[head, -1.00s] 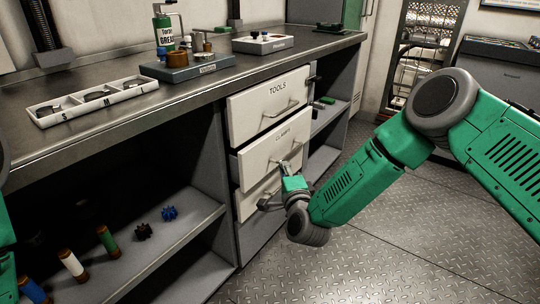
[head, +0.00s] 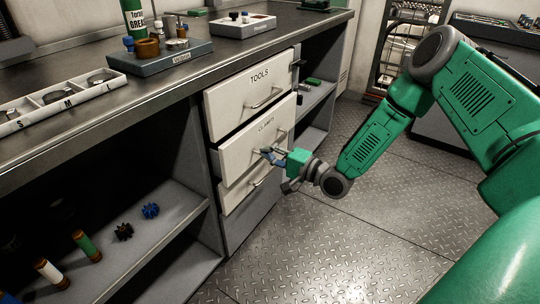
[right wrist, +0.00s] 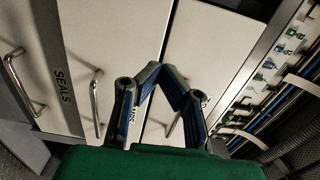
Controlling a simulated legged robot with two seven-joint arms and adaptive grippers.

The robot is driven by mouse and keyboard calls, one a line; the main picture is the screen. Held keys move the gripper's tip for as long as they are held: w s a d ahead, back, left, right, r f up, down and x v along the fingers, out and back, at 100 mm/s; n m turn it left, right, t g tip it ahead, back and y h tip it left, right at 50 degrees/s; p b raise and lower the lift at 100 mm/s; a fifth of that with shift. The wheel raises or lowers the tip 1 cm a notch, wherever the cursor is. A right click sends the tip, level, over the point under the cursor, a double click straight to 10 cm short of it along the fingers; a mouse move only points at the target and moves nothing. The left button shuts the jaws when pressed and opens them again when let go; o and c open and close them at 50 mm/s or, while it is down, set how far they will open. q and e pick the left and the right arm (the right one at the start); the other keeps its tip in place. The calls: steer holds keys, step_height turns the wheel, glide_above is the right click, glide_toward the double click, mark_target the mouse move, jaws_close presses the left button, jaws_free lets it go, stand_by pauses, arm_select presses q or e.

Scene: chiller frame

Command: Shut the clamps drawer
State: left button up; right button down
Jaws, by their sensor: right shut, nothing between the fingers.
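The clamps drawer (head: 246,153) is the middle white drawer under the bench in the head view. Its front stands a little proud of the tools drawer (head: 236,109) above it, with a dark gap along its upper left edge. My right gripper (head: 268,155) is shut and empty in front of the clamps front, below its label; contact cannot be told. In the right wrist view the shut fingers (right wrist: 172,74) cross in front of the clamps front (right wrist: 112,45), to the right of its bar handle (right wrist: 95,103). My left gripper is not in view.
The seals drawer (right wrist: 30,45) is below the clamps drawer. The bench top (head: 130,98) holds a size tray (head: 70,95) and a fixture block (head: 160,62). Open shelves flank the drawers. The plate floor (head: 300,240) in front is clear.

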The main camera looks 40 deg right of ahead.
mark_target(240, 139)
steer(key=w, duration=0.2)
steer(key=w+b, duration=0.1)
steer(key=w, duration=0.1)
steer(key=w+f, duration=0.1)
steer(key=w, duration=0.1)
steer(key=shift+w+b, duration=0.2)
steer(key=shift+b, duration=0.2)
steer(key=shift+w+a+r+b, duration=0.25)
steer(key=shift+w+a+b, duration=0.05)
steer(key=shift+w+a, duration=0.75)
steer(key=shift+a+r, duration=0.15)
steer(key=shift+a, duration=0.2)
steer(key=shift+d, duration=0.3)
steer(key=shift+w+d+f, duration=0.1)
steer(key=shift+d+f, duration=0.1)
steer(key=b+x, duration=0.2)
steer(key=x, duration=0.1)
steer(key=shift+f, duration=0.15)
steer(key=shift+a+r, duration=0.3)
steer(key=shift+a, duration=0.05)
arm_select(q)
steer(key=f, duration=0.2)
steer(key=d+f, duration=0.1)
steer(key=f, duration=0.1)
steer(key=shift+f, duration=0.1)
arm_select(e)
steer(key=shift+w, duration=0.1)
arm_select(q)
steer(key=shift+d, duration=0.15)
